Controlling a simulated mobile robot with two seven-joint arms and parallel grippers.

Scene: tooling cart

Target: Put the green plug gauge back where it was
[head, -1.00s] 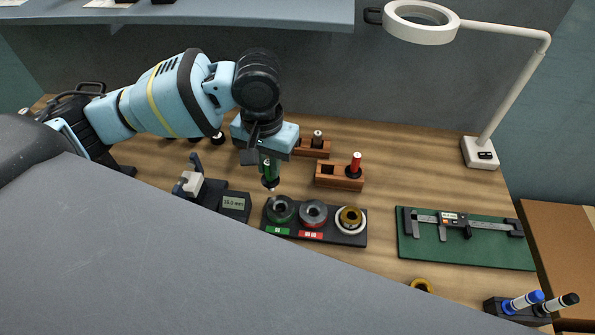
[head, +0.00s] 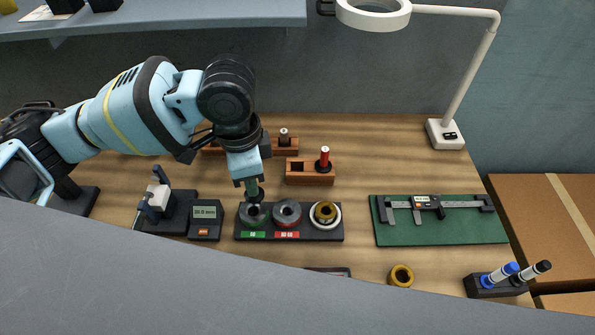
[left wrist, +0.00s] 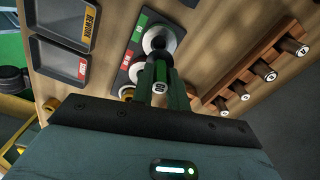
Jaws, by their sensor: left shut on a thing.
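My left gripper (head: 252,182) is shut on the green plug gauge (head: 254,191), which points down at the left grey ring (head: 254,215) on the black tray (head: 288,236). Its lower end is at or just over the ring's hole; I cannot tell whether it is inside. In the left wrist view, the green gauge (left wrist: 160,86) sits between the fingers, in front of a grey ring (left wrist: 170,36). A wooden block (head: 310,179) behind the tray holds the red plug gauge (head: 324,158) at its right; its left hole looks empty. My right gripper is not in view.
A gauge with display (head: 206,212) stands left, a caliper (head: 436,204) on a green mat right. A loose brass ring (head: 400,275) lies in front. Another wooden rack (head: 285,147) is behind.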

